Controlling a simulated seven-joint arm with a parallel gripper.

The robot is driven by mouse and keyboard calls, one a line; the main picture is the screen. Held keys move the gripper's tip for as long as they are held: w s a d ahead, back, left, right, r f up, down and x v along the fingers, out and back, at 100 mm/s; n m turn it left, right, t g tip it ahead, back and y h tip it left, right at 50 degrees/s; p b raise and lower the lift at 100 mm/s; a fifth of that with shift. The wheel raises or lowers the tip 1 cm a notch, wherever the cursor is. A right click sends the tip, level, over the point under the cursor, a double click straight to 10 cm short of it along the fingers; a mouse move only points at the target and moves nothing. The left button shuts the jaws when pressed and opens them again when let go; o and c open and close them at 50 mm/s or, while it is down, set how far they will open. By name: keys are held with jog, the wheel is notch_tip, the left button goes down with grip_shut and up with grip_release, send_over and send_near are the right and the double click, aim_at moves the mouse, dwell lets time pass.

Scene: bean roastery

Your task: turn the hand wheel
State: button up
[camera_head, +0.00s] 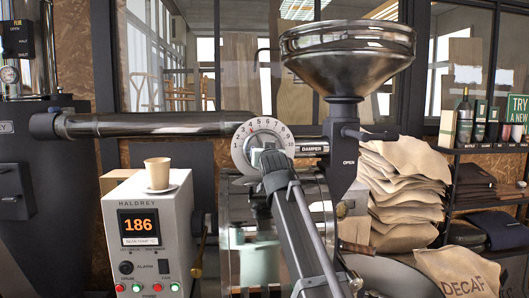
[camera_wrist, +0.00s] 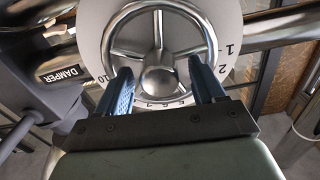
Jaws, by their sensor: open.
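The hand wheel (camera_wrist: 160,80) is silver, with spokes and a round hub, and is set in front of a white numbered dial (camera_wrist: 222,45). In the head view the dial (camera_head: 243,155) is on the roaster front beside the DAMPER label, and my gripper hides much of the wheel. My gripper (camera_wrist: 160,70) is open and faces the wheel, with one blue finger on each side of the hub. It also shows in the head view (camera_head: 274,162). I cannot tell whether the fingers touch the wheel. The lower part of the wheel is hidden behind the gripper body.
A steel hopper (camera_head: 345,65) stands above right of the dial. A horizontal pipe (camera_head: 150,124) runs to the left. Sacks (camera_head: 400,190) are stacked at right.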

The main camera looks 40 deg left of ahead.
jog(key=shift+x, duration=1.25)
grip_shut()
